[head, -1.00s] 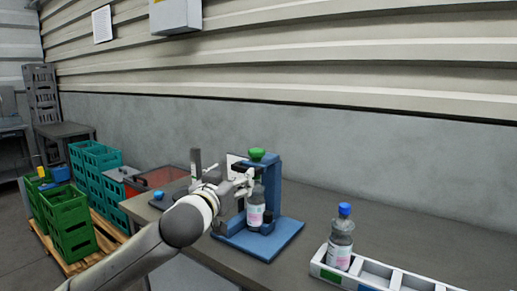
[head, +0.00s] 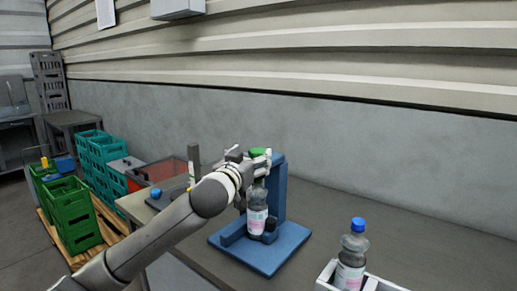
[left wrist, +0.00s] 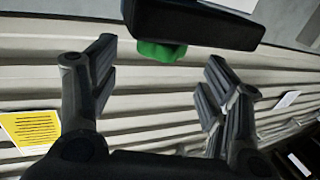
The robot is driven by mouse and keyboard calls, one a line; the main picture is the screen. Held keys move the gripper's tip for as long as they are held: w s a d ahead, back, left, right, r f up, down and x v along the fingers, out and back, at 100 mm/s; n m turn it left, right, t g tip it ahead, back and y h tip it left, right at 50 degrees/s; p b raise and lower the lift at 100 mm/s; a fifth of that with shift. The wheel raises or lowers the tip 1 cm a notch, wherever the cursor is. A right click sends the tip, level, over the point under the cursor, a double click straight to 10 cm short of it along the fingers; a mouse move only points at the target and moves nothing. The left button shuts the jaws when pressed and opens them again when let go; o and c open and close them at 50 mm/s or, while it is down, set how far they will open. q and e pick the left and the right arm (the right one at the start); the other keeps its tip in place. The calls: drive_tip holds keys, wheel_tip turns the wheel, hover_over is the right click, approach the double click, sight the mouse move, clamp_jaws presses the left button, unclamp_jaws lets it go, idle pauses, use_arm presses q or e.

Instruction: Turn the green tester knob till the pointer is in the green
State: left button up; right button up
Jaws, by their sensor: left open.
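The blue tester stand (head: 279,190) stands on the bench with a clear bottle (head: 257,212) upright in it. The green knob (head: 257,152) is at the top of the stand, partly hidden by my left gripper (head: 262,162). In the left wrist view, the green knob (left wrist: 160,52) shows under a dark block (left wrist: 195,22). The fingers of my left gripper (left wrist: 160,62) are open, one on each side of the knob in that picture, with nothing held. I cannot tell whether they touch it. The dial and pointer are not visible. My right gripper is not in view.
A white crate (head: 372,284) with a blue-capped bottle (head: 351,258) is at the front right. A red bin (head: 163,172) stands behind my arm at left. Green crates (head: 70,213) and teal crates (head: 105,160) are on the floor. The bench right of the stand is clear.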

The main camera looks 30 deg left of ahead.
sight(259, 150)
use_arm(q)
drive_tip(key=p+x, duration=0.1)
drive_tip(key=x, duration=0.4)
drive_tip(key=shift+w+a, duration=0.1)
drive_tip(key=shift+w, duration=0.2)
drive_tip(key=shift+w+a+f, duration=0.1)
drive_tip(key=shift+w, duration=0.35)
drive_tip(key=c, duration=1.1)
drive_tip(key=shift+o, duration=0.2)
drive_tip(key=shift+a+m+h+p, duration=0.1)
drive_tip(key=shift+m+h+p, duration=0.6)
drive_tip(key=shift+h+p, duration=0.35)
drive_tip(key=m+h+p, duration=0.3)
drive_tip(key=h+p, duration=0.1)
drive_tip(key=p, duration=0.4)
drive_tip(key=shift+h, duration=0.35)
drive_tip(key=shift+h+p, duration=0.4)
drive_tip(key=shift+p, duration=0.4)
drive_tip(key=shift+f, duration=0.1)
